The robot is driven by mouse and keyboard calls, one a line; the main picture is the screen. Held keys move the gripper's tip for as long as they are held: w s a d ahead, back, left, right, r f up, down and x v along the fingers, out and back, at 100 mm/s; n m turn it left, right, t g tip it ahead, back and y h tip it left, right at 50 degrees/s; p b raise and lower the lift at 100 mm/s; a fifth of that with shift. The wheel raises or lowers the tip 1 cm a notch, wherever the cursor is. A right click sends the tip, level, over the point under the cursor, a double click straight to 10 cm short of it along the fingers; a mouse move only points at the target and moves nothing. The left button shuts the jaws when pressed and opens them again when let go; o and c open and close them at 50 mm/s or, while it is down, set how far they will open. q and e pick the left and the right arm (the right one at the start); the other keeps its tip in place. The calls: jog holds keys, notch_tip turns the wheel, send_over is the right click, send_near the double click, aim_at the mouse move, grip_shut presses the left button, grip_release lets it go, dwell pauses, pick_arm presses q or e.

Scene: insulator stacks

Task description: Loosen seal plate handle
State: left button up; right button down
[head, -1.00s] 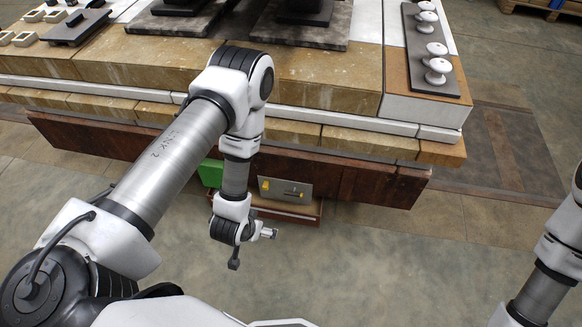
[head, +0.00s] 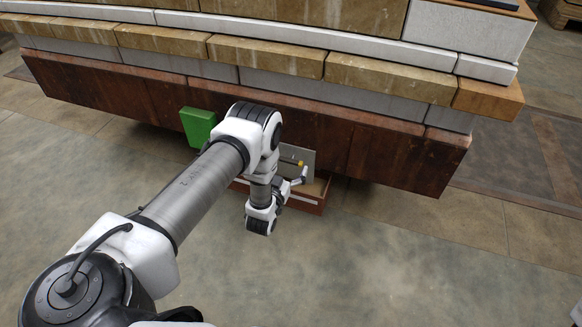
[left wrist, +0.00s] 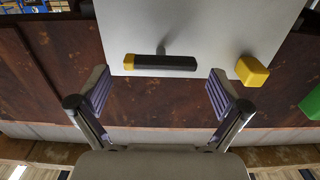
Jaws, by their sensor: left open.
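The seal plate is a grey panel (head: 308,157) low at the dark wooden front, partly hidden by my left arm. In the left wrist view the plate (left wrist: 205,30) fills the top middle. Its handle (left wrist: 165,63) is a black bar with a yellow end, on a short stem. A yellow block (left wrist: 252,70) sits to the right of the handle on the plate. My left gripper (left wrist: 158,92) is open and empty, its fingers spread to either side of the handle, which lies just beyond the fingertips. In the head view the left gripper (head: 298,180) is close in front of the plate. My right gripper is out of view.
A green box (head: 198,127) is left of the plate, also at the right edge of the wrist view (left wrist: 311,103). A reddish open tray (head: 304,205) sits beneath the plate. A dark wooden beam (head: 400,160) runs under the stone blocks. The floor in front is clear.

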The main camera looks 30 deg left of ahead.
aim_at(292, 159)
pick_arm(q)
jog(key=shift+w+a+f, duration=0.2)
jog(key=shift+w, duration=0.55)
jog(key=shift+w+a+r+b, duration=0.15)
jog(key=shift+w+b, duration=0.2)
jog(key=shift+w, duration=0.15)
jog(key=c, duration=1.1)
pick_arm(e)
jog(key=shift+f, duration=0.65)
